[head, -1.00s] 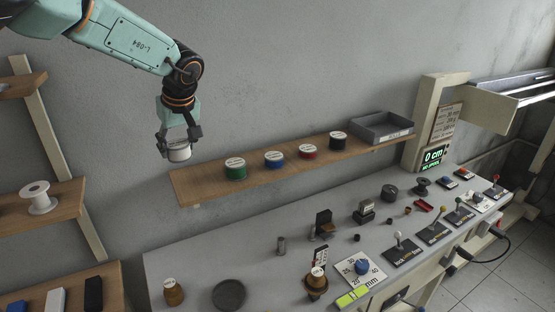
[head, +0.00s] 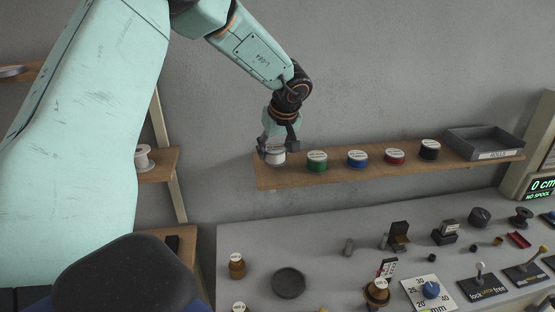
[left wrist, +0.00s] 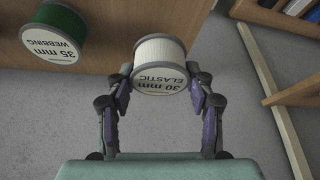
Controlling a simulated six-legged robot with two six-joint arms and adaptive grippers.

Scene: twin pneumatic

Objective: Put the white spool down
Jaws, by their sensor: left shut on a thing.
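My left gripper (head: 277,150) is shut on the white spool (head: 274,158), at the left end of the wooden wall shelf (head: 285,181). In the left wrist view, the white spool (left wrist: 160,62) sits between both fingers, its label reading "30 mm elastic". The shelf (left wrist: 120,45) lies behind it there, and the spool overlaps the shelf's edge. I cannot tell whether the spool touches the shelf. The green spool (head: 317,161), labelled "35 mm webbing" in the left wrist view (left wrist: 54,30), stands beside it with a gap. My right gripper is not in view.
A blue spool (head: 357,158), a red spool (head: 395,156) and a black spool (head: 430,149) stand further right on the shelf. A grey tray (head: 483,143) is at its right end. Below is a grey bench (head: 325,278) with switches and small parts. Another rack stands at left.

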